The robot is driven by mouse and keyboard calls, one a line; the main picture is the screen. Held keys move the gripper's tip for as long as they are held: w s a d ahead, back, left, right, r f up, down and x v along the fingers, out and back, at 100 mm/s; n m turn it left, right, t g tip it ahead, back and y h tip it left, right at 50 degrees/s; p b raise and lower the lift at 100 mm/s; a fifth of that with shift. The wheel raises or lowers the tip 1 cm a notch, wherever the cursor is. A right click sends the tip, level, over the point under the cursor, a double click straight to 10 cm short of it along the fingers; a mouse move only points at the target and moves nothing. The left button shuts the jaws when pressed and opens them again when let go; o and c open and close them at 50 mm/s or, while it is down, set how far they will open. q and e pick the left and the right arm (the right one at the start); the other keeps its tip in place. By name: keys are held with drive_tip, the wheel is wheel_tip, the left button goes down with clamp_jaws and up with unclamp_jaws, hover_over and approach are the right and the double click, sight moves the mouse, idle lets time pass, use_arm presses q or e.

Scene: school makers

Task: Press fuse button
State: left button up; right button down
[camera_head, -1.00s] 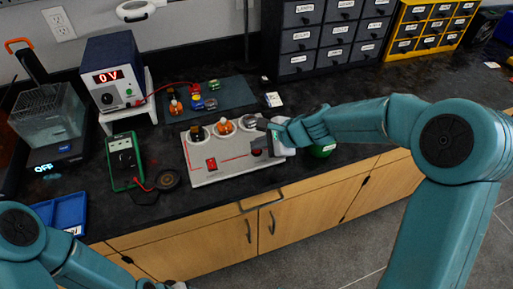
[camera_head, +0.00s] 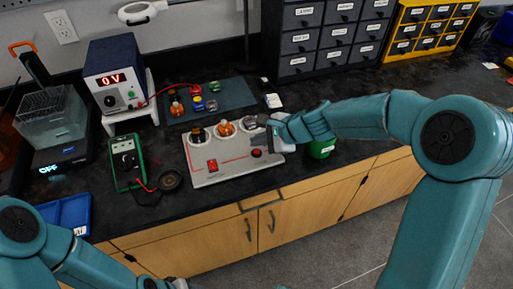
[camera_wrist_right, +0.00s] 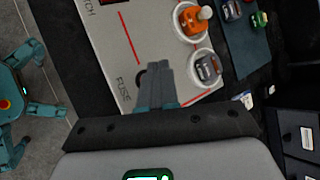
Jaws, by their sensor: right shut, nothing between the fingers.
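The light grey circuit board panel (camera_head: 235,172) lies on the black bench. It has a red switch (camera_head: 212,165) at its front left and a round red fuse button (camera_head: 256,153) at its front right. My right gripper (camera_head: 257,138) is over the panel's right side, close behind the button in the picture; I cannot tell whether it touches. In the right wrist view the gripper (camera_wrist_right: 157,72) is shut and empty, beside the FUSE label (camera_wrist_right: 124,88); its fingers hide most of the button's area. My left gripper (camera_head: 177,284) barely shows at the bottom edge.
Round sockets with small parts, one an orange bulb holder (camera_head: 226,127), stand along the panel's back. A green multimeter (camera_head: 127,162) and a power supply (camera_head: 116,75) reading 0 V are to the left. A green container (camera_head: 322,147) stands just right of my right gripper.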

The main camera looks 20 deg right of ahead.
sight(259, 153)
wheel_tip(259, 153, up, 5)
drive_tip(key=p, duration=0.3)
drive_tip(key=shift+f+p, duration=0.2)
drive_tip(key=shift+p, duration=0.15)
